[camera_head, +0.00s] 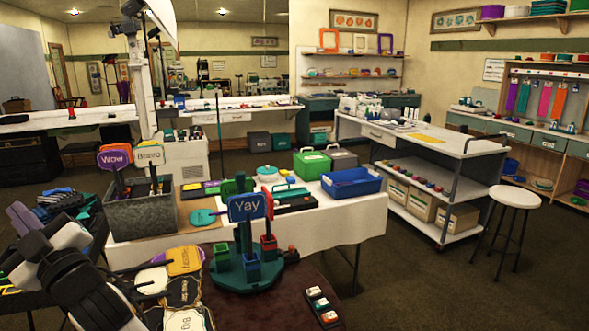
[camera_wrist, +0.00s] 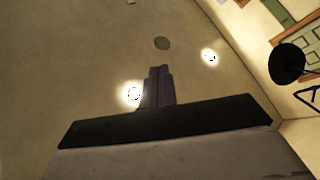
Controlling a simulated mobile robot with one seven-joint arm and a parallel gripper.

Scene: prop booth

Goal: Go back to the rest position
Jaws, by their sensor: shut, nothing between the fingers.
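In the wrist view my gripper (camera_wrist: 159,73) is shut, with its two dark fingers together and nothing between them. In the head view my black and white arm is folded at the lower left. I cannot clearly make out the fingers there.
Paddle signs (camera_head: 184,261) lie by my arm. Behind are a white-clothed table (camera_head: 340,225) with a grey bin (camera_head: 140,228) and blue tray (camera_head: 351,183). A white stool (camera_head: 515,196) and shelved cart (camera_head: 432,145) stand right. Carpet at the lower right is clear.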

